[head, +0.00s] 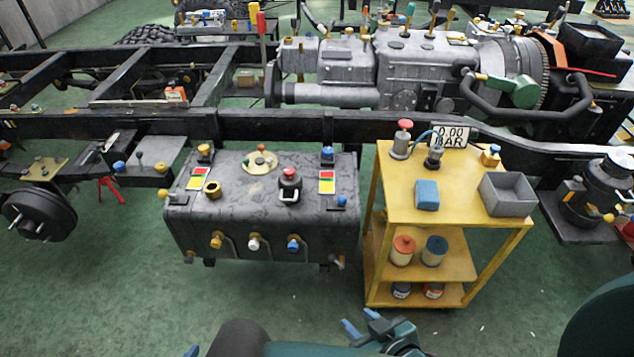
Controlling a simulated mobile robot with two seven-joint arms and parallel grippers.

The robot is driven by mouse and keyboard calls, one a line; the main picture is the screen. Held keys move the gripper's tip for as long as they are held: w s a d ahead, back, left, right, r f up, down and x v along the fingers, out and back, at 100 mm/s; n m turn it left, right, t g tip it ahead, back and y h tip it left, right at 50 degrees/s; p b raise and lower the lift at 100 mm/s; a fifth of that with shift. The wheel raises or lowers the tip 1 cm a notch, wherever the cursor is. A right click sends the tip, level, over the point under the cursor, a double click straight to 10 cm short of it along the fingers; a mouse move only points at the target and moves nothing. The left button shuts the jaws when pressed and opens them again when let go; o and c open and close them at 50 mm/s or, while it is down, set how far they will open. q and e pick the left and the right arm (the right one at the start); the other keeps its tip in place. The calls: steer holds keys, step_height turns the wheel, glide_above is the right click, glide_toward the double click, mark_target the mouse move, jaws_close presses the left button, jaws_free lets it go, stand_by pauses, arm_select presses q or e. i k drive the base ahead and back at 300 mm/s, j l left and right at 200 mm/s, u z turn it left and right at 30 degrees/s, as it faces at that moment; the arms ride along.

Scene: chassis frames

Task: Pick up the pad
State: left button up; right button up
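The pad looks to be the blue block (427,195) lying on the top shelf of the yellow cart (400,205). It lies left of a grey open box and nothing touches it. My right gripper (361,321) is at the bottom edge, below and in front of the cart, well away from the pad. Its blue fingers are apart with nothing visible between them. Of my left gripper (191,351) only a small blue tip shows at the bottom edge, and the rest is out of frame.
The cart top also holds a grey box (508,194), a gauge display (449,136), a red-knobbed part (402,139) and a yellow-topped part (490,156). Cans stand on its lower shelves. A dark tank (262,215) is left of the cart, and the chassis frame runs behind. Green floor is clear in front.

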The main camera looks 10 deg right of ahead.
mark_target(426, 190)
steer(key=l+u, duration=0.15)
steer(key=u, duration=0.2)
steer(key=l+u, duration=0.15)
steer(key=u, duration=0.2)
steer(key=l+u, duration=0.15)
steer(key=l, duration=0.2)
steer(key=k+l+u, duration=0.1)
steer(key=l, duration=0.25)
steer(key=k+l+u, duration=0.15)
steer(key=l, duration=0.2)
